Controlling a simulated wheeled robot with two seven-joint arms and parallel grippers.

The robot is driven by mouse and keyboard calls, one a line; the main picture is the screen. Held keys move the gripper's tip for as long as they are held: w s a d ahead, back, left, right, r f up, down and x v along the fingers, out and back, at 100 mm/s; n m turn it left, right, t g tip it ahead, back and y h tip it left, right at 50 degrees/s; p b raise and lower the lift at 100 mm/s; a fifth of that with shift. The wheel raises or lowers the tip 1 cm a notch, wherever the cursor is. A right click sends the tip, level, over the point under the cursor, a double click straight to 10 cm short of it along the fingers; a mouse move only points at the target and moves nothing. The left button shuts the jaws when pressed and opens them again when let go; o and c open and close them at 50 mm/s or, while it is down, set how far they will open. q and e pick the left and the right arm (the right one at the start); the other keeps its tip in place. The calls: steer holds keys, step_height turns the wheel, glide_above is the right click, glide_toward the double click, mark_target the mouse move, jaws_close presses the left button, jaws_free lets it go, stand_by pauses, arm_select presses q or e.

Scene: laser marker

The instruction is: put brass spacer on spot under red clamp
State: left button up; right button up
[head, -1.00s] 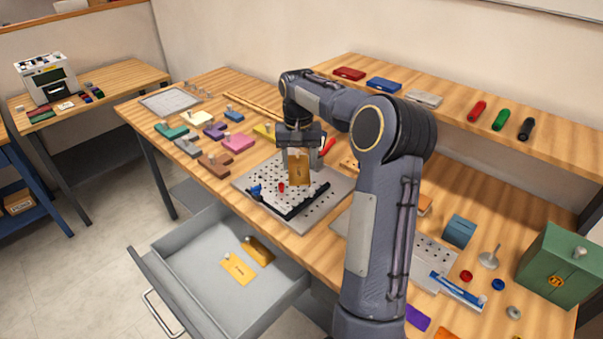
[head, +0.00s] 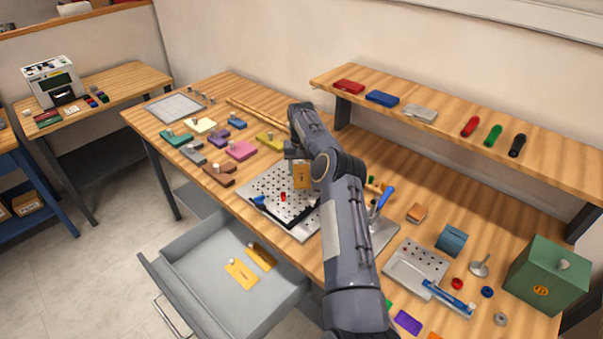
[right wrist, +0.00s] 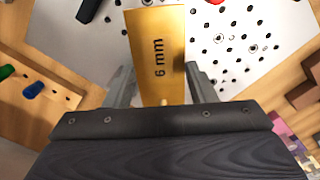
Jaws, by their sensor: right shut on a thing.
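My right gripper (head: 297,153) is shut on a brass spacer (head: 302,175), held over the perforated plate (head: 264,183). My forearm hides part of the gripper and plate. In the right wrist view the spacer (right wrist: 158,50) reads "6 mm" and stands between the fingers of the gripper (right wrist: 157,85). The plate (right wrist: 262,75) lies behind it. The red clamp (head: 283,197) is a small red part on the plate, just left of and below the spacer in the head view. Its red edge (right wrist: 215,2) shows at the top of the wrist view. The spot under it cannot be made out. My left gripper is not in view.
A blue clamp (head: 258,201) and a black bar (head: 288,217) sit at the plate's front. The open drawer (head: 205,272) holds two brass pieces (head: 241,274). Coloured blocks (head: 241,150) lie left of the plate. A blue-handled tool (head: 384,198) stands to its right.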

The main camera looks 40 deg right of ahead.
mark_target(301, 174)
step_height(301, 174, down, 3)
steer(key=shift+r, duration=0.1)
steer(key=shift+f+b, duration=0.4)
steer(key=shift+f, duration=0.2)
steer(key=o, duration=1.2)
steer(key=shift+r, duration=0.1)
